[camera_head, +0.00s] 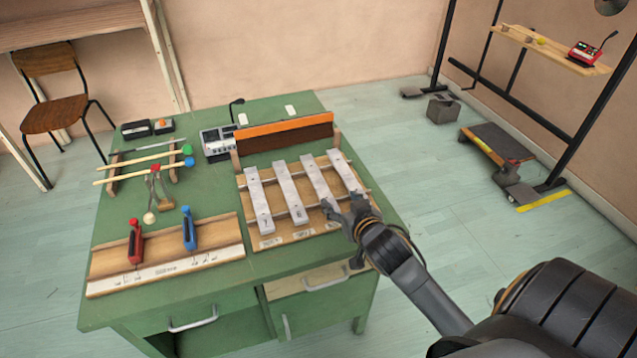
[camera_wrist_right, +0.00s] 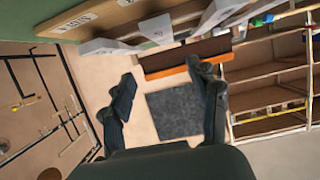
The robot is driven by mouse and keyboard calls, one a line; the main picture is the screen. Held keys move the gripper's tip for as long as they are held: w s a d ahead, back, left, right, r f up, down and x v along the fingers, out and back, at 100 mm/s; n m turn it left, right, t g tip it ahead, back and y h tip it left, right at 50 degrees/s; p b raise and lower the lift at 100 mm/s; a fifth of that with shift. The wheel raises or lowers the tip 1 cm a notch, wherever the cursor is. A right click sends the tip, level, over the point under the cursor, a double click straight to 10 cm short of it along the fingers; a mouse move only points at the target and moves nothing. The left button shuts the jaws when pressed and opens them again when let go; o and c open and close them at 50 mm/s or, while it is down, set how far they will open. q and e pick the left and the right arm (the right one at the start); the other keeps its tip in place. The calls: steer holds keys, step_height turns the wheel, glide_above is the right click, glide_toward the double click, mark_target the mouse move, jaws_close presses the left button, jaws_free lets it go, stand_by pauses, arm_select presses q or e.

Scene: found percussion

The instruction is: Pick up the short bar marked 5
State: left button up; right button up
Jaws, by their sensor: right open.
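Several pale metal bars lie side by side on a wooden rack (camera_head: 272,241) on the green desk. From left to right they are a first bar (camera_head: 258,198), a second bar (camera_head: 289,190), a third bar (camera_head: 317,180) and a rightmost bar (camera_head: 344,170). Their marks are too small to read surely, so I cannot tell which is the 5. My right gripper (camera_head: 343,205) is open at the near end of the rightmost bar and partly hides it. In the right wrist view the open, empty fingers (camera_wrist_right: 162,72) show below the bars (camera_wrist_right: 110,47). My left gripper is not in view.
An orange-topped board (camera_head: 284,129) stands behind the bars. Left of them are mallets (camera_head: 140,163) and a wooden tray (camera_head: 218,240) with red and blue handled tools. A grey device (camera_head: 217,142) sits farther back.

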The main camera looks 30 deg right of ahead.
glide_toward(318, 181)
steer(key=shift+w+d+f, duration=0.55)
steer(key=shift+w+d, duration=0.1)
steer(key=shift+w, duration=0.2)
steer(key=shift+a+x, duration=0.2)
steer(key=shift+x, duration=1.1)
steer(key=shift+a+x, duration=0.15)
steer(key=shift+x, duration=1.15)
steer(key=shift+w+r, duration=0.1)
jaws_close()
